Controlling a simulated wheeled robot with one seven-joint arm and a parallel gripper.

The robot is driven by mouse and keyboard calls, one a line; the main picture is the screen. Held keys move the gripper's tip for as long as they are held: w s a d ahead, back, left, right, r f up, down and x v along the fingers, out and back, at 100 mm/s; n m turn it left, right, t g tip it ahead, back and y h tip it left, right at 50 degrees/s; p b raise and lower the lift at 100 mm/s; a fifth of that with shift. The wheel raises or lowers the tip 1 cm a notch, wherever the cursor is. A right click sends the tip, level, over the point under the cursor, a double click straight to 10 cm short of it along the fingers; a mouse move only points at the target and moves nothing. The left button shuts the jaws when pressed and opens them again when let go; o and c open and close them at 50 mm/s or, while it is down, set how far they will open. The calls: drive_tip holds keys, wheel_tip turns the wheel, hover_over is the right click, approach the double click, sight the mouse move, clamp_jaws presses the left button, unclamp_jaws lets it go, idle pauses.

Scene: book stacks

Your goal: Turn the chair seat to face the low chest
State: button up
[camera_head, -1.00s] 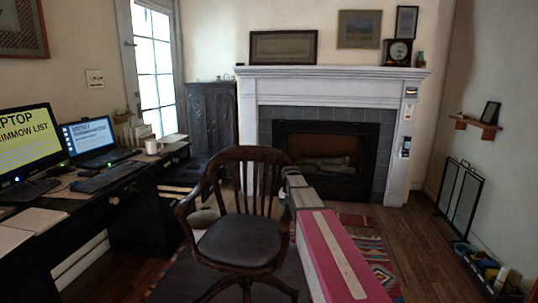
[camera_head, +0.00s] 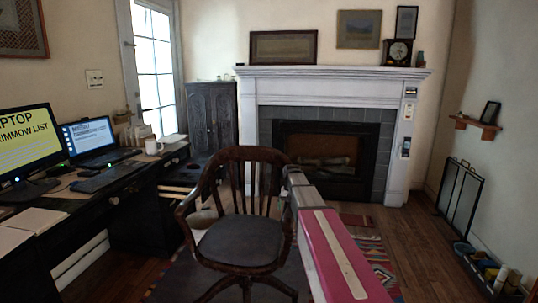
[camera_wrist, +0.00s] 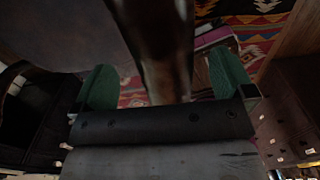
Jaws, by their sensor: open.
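A dark wooden swivel chair (camera_head: 262,160) with a slatted curved back stands in the middle of the head view. Its dark seat (camera_head: 241,240) opens toward the camera, with the back on the fireplace side. My gripper (camera_head: 291,178) is at the right side of the chair back, its fingertips hard to make out there. In the wrist view my gripper (camera_wrist: 163,80) has its green fingers spread apart, with a dark wooden chair post (camera_wrist: 165,45) between them. I cannot tell whether they touch it. A dark carved cabinet (camera_head: 211,118), possibly the low chest, stands left of the fireplace.
A black desk (camera_head: 130,185) with screens and a keyboard runs along the left. A white fireplace mantel (camera_head: 330,73) is behind the chair. A patterned rug (camera_head: 372,262) lies under and right of the chair. Bare floor (camera_head: 410,235) lies to the right, before a black folding screen (camera_head: 460,198).

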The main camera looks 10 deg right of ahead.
drive_tip(key=shift+r, duration=4.9)
drive_tip(key=shift+s, duration=0.1)
